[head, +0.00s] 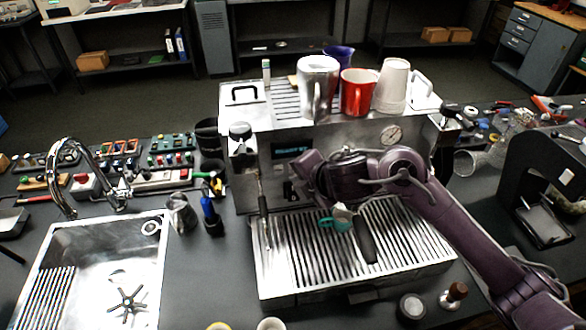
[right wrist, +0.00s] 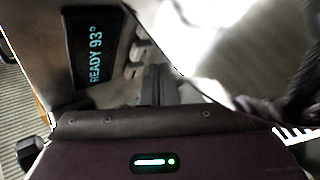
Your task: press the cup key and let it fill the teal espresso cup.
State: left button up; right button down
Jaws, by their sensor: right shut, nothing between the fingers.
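The espresso machine (head: 350,132) stands in the middle of the bench. Its display (head: 291,149) is lit, and in the right wrist view the display (right wrist: 95,48) reads READY 93°. Light keys (right wrist: 138,50) sit beside it. The teal cup (head: 335,224) stands on the drip tray (head: 410,235), below my right wrist and partly hidden by the portafilter (head: 367,240). My right gripper (head: 303,188) is at the front panel, right of the display. Its fingers (right wrist: 157,85) are shut and empty, close to the keys; I cannot tell whether they touch one. My left gripper is out of view.
A steel pitcher (head: 318,85), a red mug (head: 357,92) and white cups (head: 393,85) stand on top of the machine. A steam wand (head: 262,205) hangs at its left. A sink (head: 105,265) is at left, and a tamper (head: 454,294) stands at front right.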

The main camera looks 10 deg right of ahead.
jog(key=shift+w, duration=0.15)
dwell(0.7)
jog(key=shift+w, duration=0.3)
jog(key=shift+w, duration=0.45)
dwell(0.7)
jog(key=shift+s, duration=0.9)
jog(key=s+p, duration=0.1)
jog(key=s, duration=0.4)
